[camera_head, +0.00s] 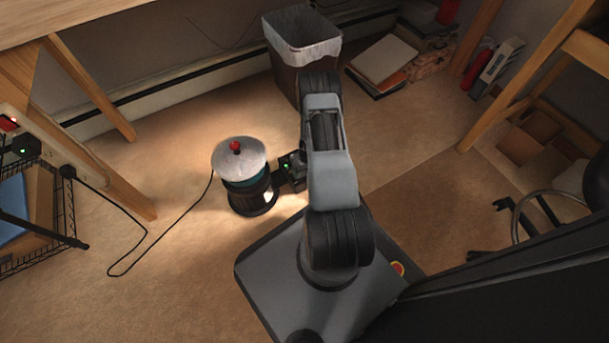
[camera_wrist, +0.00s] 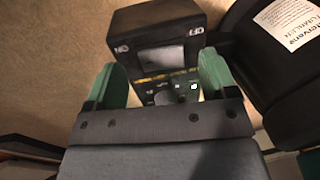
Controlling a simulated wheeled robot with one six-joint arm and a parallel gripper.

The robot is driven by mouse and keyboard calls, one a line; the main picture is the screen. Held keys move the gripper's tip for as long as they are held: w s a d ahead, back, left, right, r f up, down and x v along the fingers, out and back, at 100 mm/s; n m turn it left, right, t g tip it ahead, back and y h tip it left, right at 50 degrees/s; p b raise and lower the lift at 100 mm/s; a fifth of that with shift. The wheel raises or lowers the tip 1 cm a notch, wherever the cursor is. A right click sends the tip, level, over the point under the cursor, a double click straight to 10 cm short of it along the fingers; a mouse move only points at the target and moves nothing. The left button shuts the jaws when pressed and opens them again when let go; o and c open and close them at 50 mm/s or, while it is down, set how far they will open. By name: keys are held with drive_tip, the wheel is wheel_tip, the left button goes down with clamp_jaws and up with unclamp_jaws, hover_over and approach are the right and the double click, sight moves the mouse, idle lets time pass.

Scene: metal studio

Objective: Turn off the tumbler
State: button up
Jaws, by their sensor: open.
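The tumbler (camera_head: 239,172) is a dark round machine with a white lid and a red knob, standing on the floor left of my arm. In the wrist view its dark body (camera_wrist: 255,60) with a white label is at the right. A black control box (camera_wrist: 160,40) with a small screen and a panel below shows ahead of my gripper, with a small light lit on the panel. My gripper (camera_wrist: 160,82) is open, its green fingers either side of the panel; I cannot tell whether they touch it. In the head view my arm hides most of the gripper.
A black cord runs from the tumbler to a plug (camera_head: 68,171) at the left. A bin (camera_head: 300,45) with a white liner stands behind my arm. Wooden table legs (camera_head: 95,90) and a wire basket (camera_head: 35,240) are at the left.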

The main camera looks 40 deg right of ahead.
drive_tip(key=shift+a+f, duration=0.1)
drive_tip(key=shift+f, duration=0.85)
